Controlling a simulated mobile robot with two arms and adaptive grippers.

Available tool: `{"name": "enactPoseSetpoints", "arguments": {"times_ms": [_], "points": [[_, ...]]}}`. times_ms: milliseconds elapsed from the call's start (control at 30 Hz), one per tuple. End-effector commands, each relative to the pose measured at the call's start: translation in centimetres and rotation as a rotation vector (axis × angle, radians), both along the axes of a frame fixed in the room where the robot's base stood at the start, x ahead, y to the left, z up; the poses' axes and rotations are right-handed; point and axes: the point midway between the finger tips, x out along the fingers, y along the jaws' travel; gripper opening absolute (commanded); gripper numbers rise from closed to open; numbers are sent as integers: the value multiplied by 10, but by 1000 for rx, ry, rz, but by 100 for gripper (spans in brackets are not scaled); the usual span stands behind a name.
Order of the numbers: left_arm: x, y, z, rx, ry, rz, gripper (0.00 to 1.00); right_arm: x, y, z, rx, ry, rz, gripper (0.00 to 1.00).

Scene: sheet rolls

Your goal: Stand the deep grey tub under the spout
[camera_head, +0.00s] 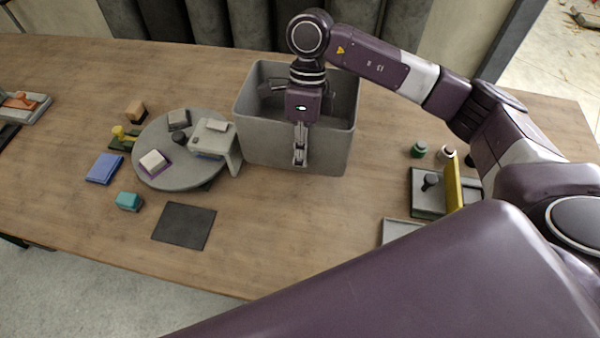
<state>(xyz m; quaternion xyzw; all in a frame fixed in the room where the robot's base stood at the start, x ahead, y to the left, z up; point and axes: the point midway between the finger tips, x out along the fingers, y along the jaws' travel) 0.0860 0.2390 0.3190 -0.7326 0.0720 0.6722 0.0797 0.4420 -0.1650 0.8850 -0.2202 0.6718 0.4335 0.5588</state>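The deep grey tub (258,142) stands upright on the wooden table, just right of a round grey disc. It is open at the top. My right gripper (300,155) points down at the tub's near wall. Its body is at the rim, and its visible finger parts lie in front of the outer face. I cannot tell whether another finger is behind the wall or whether the wall is gripped. A grey bridge-like piece (213,138) stands at the disc's right edge; I cannot tell whether it is the spout. My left gripper is out of view.
The round disc (180,178) carries small blocks. A blue block (104,168), teal block (129,201) and dark mat (184,226) lie nearby. Right are small jars (418,150) and a dark tray (425,205) by a yellow upright piece (454,187). The table front centre is clear.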

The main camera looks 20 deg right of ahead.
Motion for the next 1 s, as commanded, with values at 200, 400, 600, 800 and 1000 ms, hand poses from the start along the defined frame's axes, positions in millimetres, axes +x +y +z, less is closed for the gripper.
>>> {"name": "enactPoseSetpoints", "arguments": {"times_ms": [200,400,600,800,1000], "points": [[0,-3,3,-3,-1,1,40,0,0,-20,-1,-1,0,0],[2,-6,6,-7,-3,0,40,0,0,-41,0,2,-1,0],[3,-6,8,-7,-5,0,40,1,0,-63,0,-2,1,0],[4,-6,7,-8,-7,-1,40,1,0,-63,1,-3,0,0],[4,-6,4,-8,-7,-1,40,0,0,-66,0,-1,1,6]]}}
